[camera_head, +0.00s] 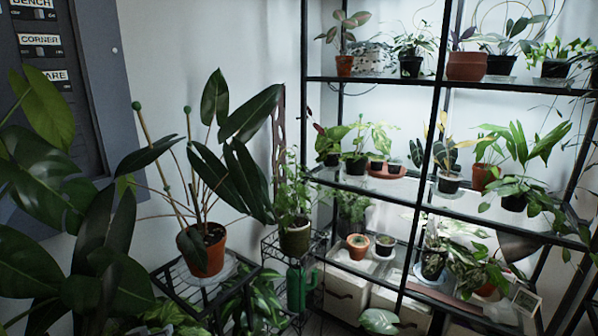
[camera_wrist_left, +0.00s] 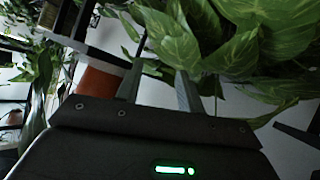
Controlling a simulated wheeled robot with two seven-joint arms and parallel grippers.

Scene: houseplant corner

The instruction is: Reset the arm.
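My left gripper (camera_wrist_left: 160,75) shows in the left wrist view, with its two dark fingers apart and nothing seen held between them. Green variegated leaves (camera_wrist_left: 255,50) hang just beyond and above the fingers; I cannot tell whether they touch. An orange-brown pot (camera_wrist_left: 98,90) is partly hidden behind the left finger and the gripper body. Neither gripper shows in the head view.
A potted plant (camera_head: 207,250) with stakes stands on a black wire stand at centre left. Large dark leaves (camera_head: 40,180) fill the left side. A glass-shelved black rack (camera_head: 375,80) holds several pots at right. A grey switch panel (camera_head: 85,90) is on the left wall.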

